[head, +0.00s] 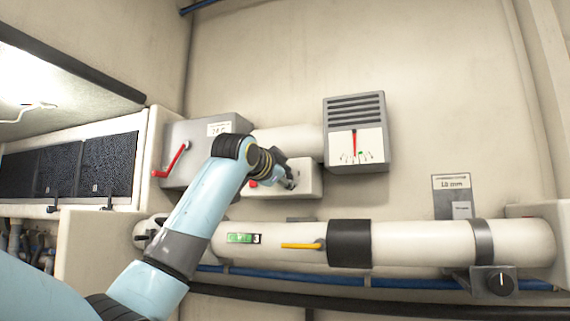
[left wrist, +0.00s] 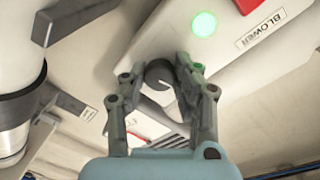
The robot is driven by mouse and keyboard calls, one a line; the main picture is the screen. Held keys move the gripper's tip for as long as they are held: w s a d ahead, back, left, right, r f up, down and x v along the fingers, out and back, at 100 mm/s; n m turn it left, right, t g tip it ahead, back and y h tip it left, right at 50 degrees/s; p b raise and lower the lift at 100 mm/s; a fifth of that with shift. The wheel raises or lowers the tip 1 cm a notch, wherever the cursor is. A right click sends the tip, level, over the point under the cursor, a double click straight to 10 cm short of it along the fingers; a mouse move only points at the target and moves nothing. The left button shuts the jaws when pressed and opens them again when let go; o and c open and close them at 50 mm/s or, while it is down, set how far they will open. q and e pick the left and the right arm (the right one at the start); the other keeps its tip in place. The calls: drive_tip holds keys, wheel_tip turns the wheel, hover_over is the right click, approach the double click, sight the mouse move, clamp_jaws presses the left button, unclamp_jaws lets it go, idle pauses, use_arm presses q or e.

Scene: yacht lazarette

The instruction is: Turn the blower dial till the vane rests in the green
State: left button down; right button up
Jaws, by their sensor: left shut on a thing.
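The blower panel is a white box (head: 309,184) on the wall; its BLOWER label (left wrist: 262,27), lit green lamp (left wrist: 204,25) and part of a red switch show in the left wrist view. My left gripper (head: 287,180) is at the panel, shut on the dark round blower dial (left wrist: 160,76), which sits between its fingers. In the head view the gripper hides the dial. The grey vented gauge box (head: 375,105) has a white face with a thin red vane (head: 354,141), standing nearly upright. My right gripper is not in view.
A grey box with a red lever (head: 178,160) is left of the panel. Below runs a white pipe (head: 410,243) with a yellow lever (head: 300,246) and a black collar. Another black knob (head: 499,282) is at lower right. The wall right of the gauge is bare.

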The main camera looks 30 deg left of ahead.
use_arm(q)
drive_tip(key=shift+m+p, duration=1.1)
drive_tip(key=shift+p, duration=0.05)
drive_tip(key=c, duration=1)
unclamp_jaws()
drive_tip(key=shift+s+d, duration=0.1)
drive_tip(key=shift+s, duration=0.15)
drive_tip(key=s, duration=0.3)
drive_tip(key=s+d, duration=0.1)
drive_tip(key=s, duration=0.3)
drive_tip(key=s+d, duration=0.1)
drive_tip(key=s, duration=0.3)
drive_tip(key=shift+s+d+r, duration=0.1)
drive_tip(key=shift+r, duration=0.3)
drive_tip(key=shift+f, duration=0.1)
